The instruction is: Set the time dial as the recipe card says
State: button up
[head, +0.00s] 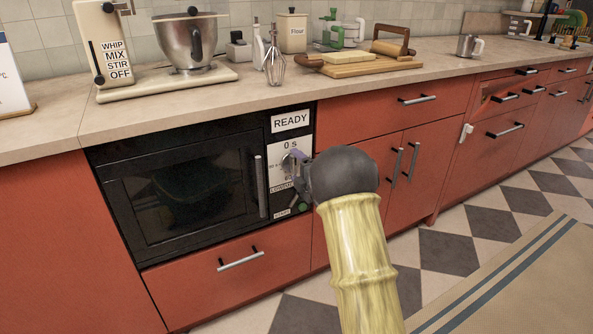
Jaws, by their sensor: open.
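The black built-in microwave (185,190) has a control panel at its right with a READY label and a readout of 0 s. The time dial (289,161) is the round grey piece below the readout, partly covered by my gripper (295,163). My gripper is open with its fingers at the dial; I cannot tell whether they touch it. My arm comes from the lower right and hides part of the panel's right side. A white card (9,80) on a stand is cut off at the left edge; its text cannot be read.
A stand mixer (185,45), whisk (273,60) and cutting board (365,66) stand on the counter (50,132) above.

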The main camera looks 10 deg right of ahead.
jog(key=shift+w+a, duration=0.1)
jog(key=shift+w, duration=0.1)
jog(key=shift+c, duration=0.2)
jog(key=c, duration=1)
jog(key=shift+o, duration=0.3)
